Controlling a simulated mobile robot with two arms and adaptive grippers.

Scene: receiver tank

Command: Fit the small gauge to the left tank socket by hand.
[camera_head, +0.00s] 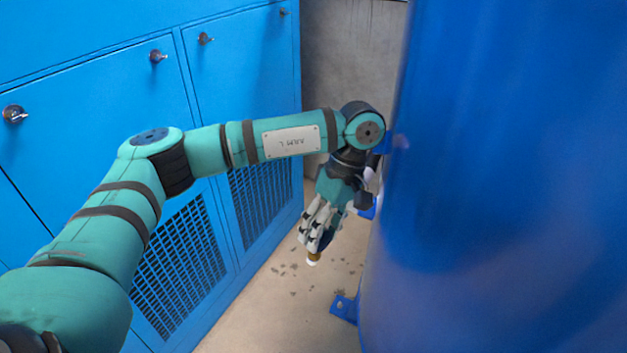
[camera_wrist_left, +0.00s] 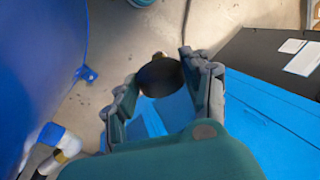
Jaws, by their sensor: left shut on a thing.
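My left gripper (camera_head: 318,238) hangs beside the big blue tank (camera_head: 500,180), fingers pointing down. It is shut on the small gauge (camera_head: 314,257), of which a brass stem with a pale tip shows below the fingers. In the left wrist view the gauge (camera_wrist_left: 160,75) is a dark round body between the two fingers of my left gripper (camera_wrist_left: 158,66). The tank (camera_wrist_left: 50,45) fills the left side there. A white, blue and brass fitting (camera_wrist_left: 58,143) shows low at the left; I cannot tell whether it is the socket. My right gripper is not in view.
A blue cabinet (camera_head: 110,100) with latches and mesh vents stands on the left. A blue bracket foot (camera_head: 345,307) juts from the tank base. The stained concrete floor (camera_head: 285,320) between them is a narrow clear strip. A grey wall (camera_head: 350,50) stands behind.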

